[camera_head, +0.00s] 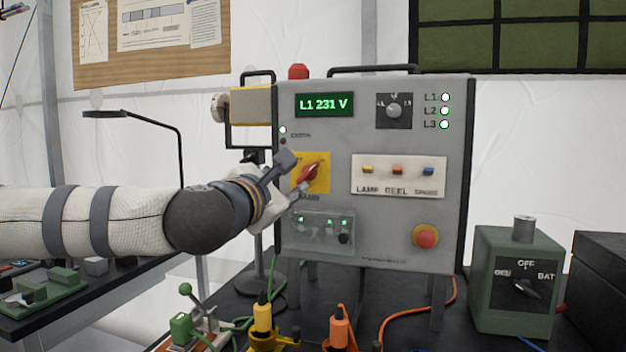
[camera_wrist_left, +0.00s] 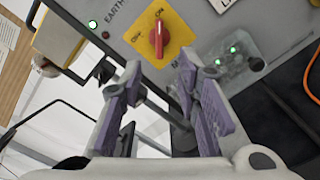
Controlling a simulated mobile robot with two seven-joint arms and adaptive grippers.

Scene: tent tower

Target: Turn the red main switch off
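The red main switch (camera_head: 309,174) sits on a yellow plate on the left of the grey panel (camera_head: 380,222). In the left wrist view, the red handle (camera_wrist_left: 158,38) points to the ON mark, with OFF at its left. My left gripper (camera_head: 292,178) is in front of the switch, its fingers partly covering the plate in the head view. In the wrist view the left gripper (camera_wrist_left: 160,78) is open and empty, and the handle shows beyond the gap between the fingers. Contact with the handle does not show. My right gripper is in neither view.
Below the switch is a clear cover (camera_head: 322,232) over small toggles. A red mushroom button (camera_head: 426,237) is at lower right, and coloured fuses (camera_head: 398,171) are right of the switch. Yellow (camera_head: 263,318) and orange (camera_head: 339,327) plugs stand below. A lamp (camera_head: 150,118) stands at left.

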